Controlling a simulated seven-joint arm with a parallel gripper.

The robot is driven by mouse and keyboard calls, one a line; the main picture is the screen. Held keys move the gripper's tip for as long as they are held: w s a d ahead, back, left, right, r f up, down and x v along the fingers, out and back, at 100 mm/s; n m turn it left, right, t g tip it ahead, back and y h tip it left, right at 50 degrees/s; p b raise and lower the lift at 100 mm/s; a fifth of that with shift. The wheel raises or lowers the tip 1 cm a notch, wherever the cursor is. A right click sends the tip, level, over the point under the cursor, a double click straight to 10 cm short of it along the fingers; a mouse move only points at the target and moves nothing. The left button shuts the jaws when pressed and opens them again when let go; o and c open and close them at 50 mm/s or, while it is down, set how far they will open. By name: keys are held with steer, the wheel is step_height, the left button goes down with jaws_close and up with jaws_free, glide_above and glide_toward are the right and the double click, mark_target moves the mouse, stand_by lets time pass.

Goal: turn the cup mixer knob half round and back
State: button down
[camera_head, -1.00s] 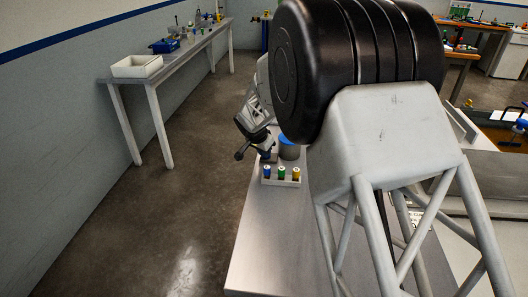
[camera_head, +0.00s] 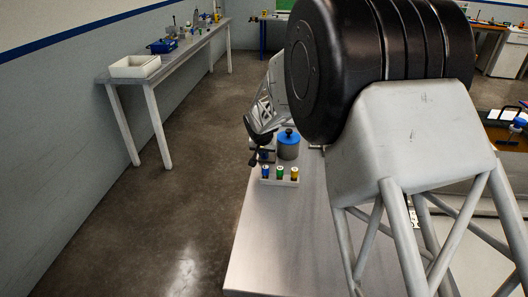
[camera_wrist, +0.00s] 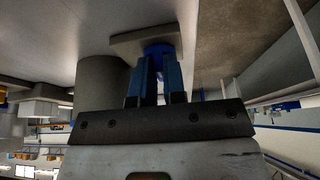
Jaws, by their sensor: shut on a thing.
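I cannot tell how far the knob is turned. A grey cylinder (camera_wrist: 98,85) stands close beside the fingers. In the head view my gripper (camera_head: 267,156) is small and low over the bench, left of a grey canister (camera_head: 288,150) with a blue lid.
A pale rack (camera_head: 279,181) with blue, green and yellow capped vials stands just in front of my gripper. The near bench top (camera_head: 275,240) is clear. A side table with a white tray (camera_head: 135,67) and a blue box (camera_head: 163,46) stands along the left wall.

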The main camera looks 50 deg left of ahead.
steer(key=shift+d+f, duration=0.1)
steer(key=shift+f, duration=0.5)
steer(key=c, duration=1.2)
jaws_free()
steer(key=shift+f, duration=0.1)
steer(key=shift+r, duration=0.2)
steer(key=shift+v, duration=4)
steer(key=shift+w, duration=0.1)
